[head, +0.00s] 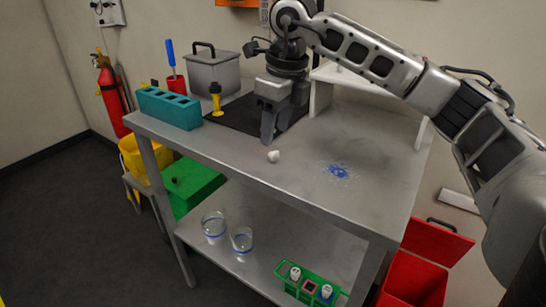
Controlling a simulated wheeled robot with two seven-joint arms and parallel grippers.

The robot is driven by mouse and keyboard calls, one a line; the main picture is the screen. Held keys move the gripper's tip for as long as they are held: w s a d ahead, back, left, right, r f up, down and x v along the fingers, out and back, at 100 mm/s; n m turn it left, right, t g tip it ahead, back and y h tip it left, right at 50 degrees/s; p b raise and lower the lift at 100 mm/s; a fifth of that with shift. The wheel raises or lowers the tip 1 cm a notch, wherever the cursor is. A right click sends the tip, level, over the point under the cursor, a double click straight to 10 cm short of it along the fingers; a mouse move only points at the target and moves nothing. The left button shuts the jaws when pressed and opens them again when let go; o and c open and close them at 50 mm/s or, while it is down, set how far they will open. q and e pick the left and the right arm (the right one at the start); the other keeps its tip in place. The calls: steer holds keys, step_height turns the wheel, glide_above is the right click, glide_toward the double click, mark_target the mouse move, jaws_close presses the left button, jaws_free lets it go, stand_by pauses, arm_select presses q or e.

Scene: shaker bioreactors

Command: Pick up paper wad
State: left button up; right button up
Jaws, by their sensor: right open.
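The paper wad (273,156), a small white crumpled ball, lies on the grey metal table top (290,187) near its front edge. The wad is apart from the fingers in the picture. My left gripper is not in view.
A teal block rack (169,108), a yellow-black tool (215,98) and a lidded grey container (212,70) stand at the back left. A blue spill (338,171) lies to the right. Glass beakers (214,227) and a green rack (312,286) are on the lower shelf.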

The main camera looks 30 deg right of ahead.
mark_target(274, 151)
steer(key=f, duration=0.5)
steer(key=shift+w+f, duration=0.3)
jaws_close()
